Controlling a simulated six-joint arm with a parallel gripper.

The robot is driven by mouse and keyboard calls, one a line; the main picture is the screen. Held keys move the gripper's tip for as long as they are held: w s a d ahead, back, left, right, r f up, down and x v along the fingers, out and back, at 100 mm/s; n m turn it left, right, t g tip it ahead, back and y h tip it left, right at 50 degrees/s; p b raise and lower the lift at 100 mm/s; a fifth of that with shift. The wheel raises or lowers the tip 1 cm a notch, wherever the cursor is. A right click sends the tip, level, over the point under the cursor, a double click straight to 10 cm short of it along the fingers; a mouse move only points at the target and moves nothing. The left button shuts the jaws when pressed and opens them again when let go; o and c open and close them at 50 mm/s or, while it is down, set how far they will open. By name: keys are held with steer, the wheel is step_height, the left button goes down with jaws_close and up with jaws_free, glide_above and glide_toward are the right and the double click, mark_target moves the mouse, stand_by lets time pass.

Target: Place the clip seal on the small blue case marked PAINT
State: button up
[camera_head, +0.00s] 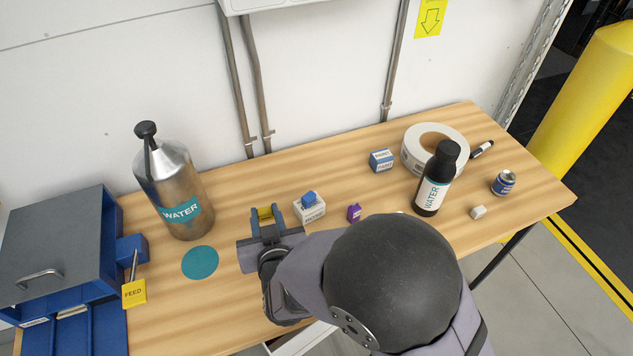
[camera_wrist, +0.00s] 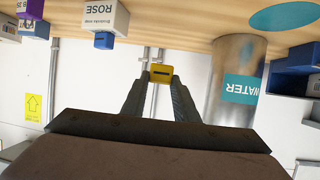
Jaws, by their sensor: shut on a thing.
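My gripper (camera_head: 266,226) is shut on a small yellow piece with a dark slot, which looks like the clip seal (camera_head: 265,214). It also shows between the fingertips in the wrist view (camera_wrist: 161,73). It is held in the air over the left middle of the bench. The small blue case marked PAINT (camera_head: 382,160) stands upright towards the back, right of my gripper and well apart from it. Its top is white and blue, with nothing on it.
A white ROSE box (camera_head: 311,213) with a blue piece on top and a purple item (camera_head: 354,212) stand between my gripper and the case. A steel WATER bottle (camera_head: 178,190) stands left.

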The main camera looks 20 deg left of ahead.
steer(key=w+d+r+m+t+h+p, duration=0.1)
steer(key=w+d+r+m+h+p, duration=0.1)
steer(key=w, duration=0.7)
steer(key=w+d+r+m+t+h+p, duration=0.1)
steer(key=w+d+m+h+p, duration=0.15)
steer(key=w, duration=0.65)
step_height(320, 180, up, 2)
steer(key=r+m+t+h+p, duration=0.1)
steer(key=m+h+p, duration=0.1)
steer(key=m+h, duration=0.15)
glide_above(381, 159)
steer(key=shift+h, duration=0.3)
steer(key=shift+w+f+p, duration=0.1)
steer(key=shift+f+p, duration=0.45)
steer(key=shift+f, duration=4.75)
steer(key=shift+f, duration=0.15)
steer(key=o, duration=1)
steer(key=shift+r, duration=0.25)
steer(key=b+v, duration=0.1)
steer(key=v, duration=1.1)
